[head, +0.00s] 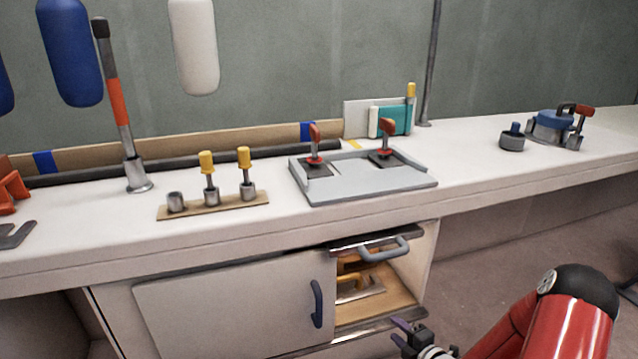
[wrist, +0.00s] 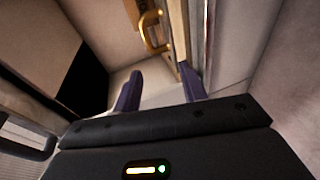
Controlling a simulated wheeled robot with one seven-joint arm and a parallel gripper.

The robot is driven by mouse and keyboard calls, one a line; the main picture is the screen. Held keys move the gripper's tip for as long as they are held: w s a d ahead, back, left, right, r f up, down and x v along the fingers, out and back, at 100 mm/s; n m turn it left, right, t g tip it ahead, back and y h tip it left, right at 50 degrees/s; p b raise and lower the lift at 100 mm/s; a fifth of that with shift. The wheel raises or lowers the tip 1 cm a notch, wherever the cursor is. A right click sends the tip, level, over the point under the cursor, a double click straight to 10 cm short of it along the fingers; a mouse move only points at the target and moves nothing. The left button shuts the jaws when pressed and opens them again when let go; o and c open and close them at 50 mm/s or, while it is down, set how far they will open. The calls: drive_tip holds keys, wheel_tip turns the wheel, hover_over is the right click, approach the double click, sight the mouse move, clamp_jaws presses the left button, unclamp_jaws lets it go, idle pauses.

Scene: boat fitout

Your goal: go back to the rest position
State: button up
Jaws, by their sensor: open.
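My gripper (head: 408,328) is low at the right of the cabinet in the head view, in front of the bench. In the wrist view my gripper (wrist: 160,90) has its two dark fingers apart, with nothing between them. It faces the open part of the cabinet. A yellow handle (wrist: 152,32) also shows in the wrist view, beyond the fingers. My red arm enters from the lower right.
The cabinet's sliding door (head: 235,310) covers its left part. A grey handle (head: 384,250) juts out at the top of the opening. The bench top (head: 470,165) carries a grey tray (head: 365,180) and a tool rack (head: 213,208). Floor (head: 500,260) shows at the right.

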drive_tip(key=s+d+r+m+g+h, duration=0.1)
drive_tip(key=s+r+m+g+h, duration=0.2)
drive_tip(key=r, duration=0.4)
drive_tip(key=s+r+m+h, duration=0.1)
drive_tip(key=r+m+h, duration=0.25)
drive_tip(key=r, duration=0.45)
drive_tip(key=s+d+r+m+g+h, duration=0.1)
drive_tip(key=s+r+m+g+h, duration=0.1)
drive_tip(key=r+m, duration=0.4)
drive_tip(key=s+a+r+m+g, duration=0.1)
drive_tip(key=s+a+r+m, duration=0.1)
drive_tip(key=s, duration=0.5)
drive_tip(key=s+a+r+m+g+y+p, duration=0.1)
drive_tip(key=s+a+r+m, duration=0.2)
drive_tip(key=s+r+m, duration=0.2)
drive_tip(key=s+a+r+m, duration=0.2)
drive_tip(key=s+r+m, duration=0.1)
drive_tip(key=s, duration=0.8)
drive_tip(key=shift+a+r+g+p, duration=0.3)
drive_tip(key=shift+a+r+g, duration=0.1)
drive_tip(key=shift+r, duration=0.45)
